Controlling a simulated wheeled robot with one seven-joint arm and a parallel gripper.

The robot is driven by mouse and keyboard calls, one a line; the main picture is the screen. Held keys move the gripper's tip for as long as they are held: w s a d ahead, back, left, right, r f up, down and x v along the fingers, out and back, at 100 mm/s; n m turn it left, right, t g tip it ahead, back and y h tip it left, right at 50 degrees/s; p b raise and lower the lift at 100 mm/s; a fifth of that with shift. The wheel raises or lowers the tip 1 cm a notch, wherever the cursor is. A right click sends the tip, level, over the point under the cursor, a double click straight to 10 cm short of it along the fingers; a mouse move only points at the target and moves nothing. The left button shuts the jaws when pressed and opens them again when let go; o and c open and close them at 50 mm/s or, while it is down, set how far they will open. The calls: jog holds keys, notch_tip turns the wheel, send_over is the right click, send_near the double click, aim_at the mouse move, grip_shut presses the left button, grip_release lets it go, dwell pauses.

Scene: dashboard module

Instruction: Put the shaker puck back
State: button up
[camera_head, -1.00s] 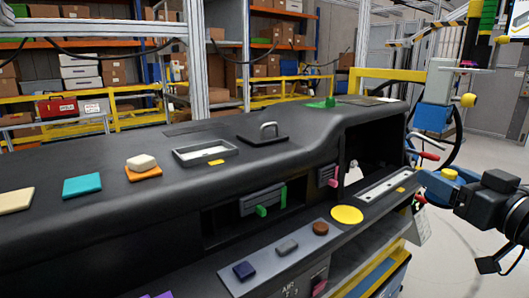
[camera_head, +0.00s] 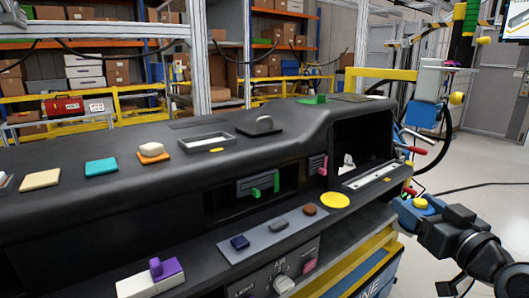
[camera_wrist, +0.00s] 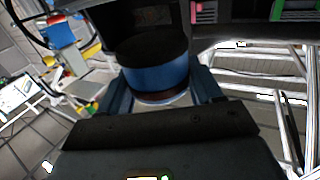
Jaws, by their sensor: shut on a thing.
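My gripper (camera_wrist: 162,95) is shut on a round puck (camera_wrist: 155,72) in the wrist view. The puck has a black top, a blue side and a dark brownish lower edge, and it sits between the two blue fingers. In the head view my gripper (camera_head: 403,212) is at the right, beside the right end of the black dashboard (camera_head: 120,215). The held puck cannot be made out clearly there. A flat yellow disc (camera_head: 335,201) lies on the dashboard's lower ledge, left of my gripper. An open dark recess (camera_head: 362,140) with a pale slotted strip (camera_head: 370,174) is just beyond it.
A grey panel (camera_head: 262,243) carries blue, grey and brown blocks. A white and purple block (camera_head: 152,276) lies at the front left. Pads and a framed tray (camera_head: 205,143) sit on top of the dashboard. Yellow rails and a blue cart (camera_head: 375,285) stand below right.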

jog(key=s+a+f+m+h, duration=0.1)
jog(key=a+f, duration=0.2)
jog(key=f, duration=0.6)
jog(key=s+a+f+h, duration=0.1)
jog(key=a+f, duration=0.2)
jog(key=f, duration=0.6)
jog(key=s+a+f, duration=0.1)
jog(key=s+f, duration=0.4)
jog(key=f, duration=0.3)
jog(key=s+a+f+m+h, duration=0.1)
jog(key=s+f, duration=0.5)
jog(key=f, duration=0.2)
jog(key=shift+s+f, duration=0.15)
jog(key=shift+f, duration=0.05)
jog(key=shift+d, duration=0.1)
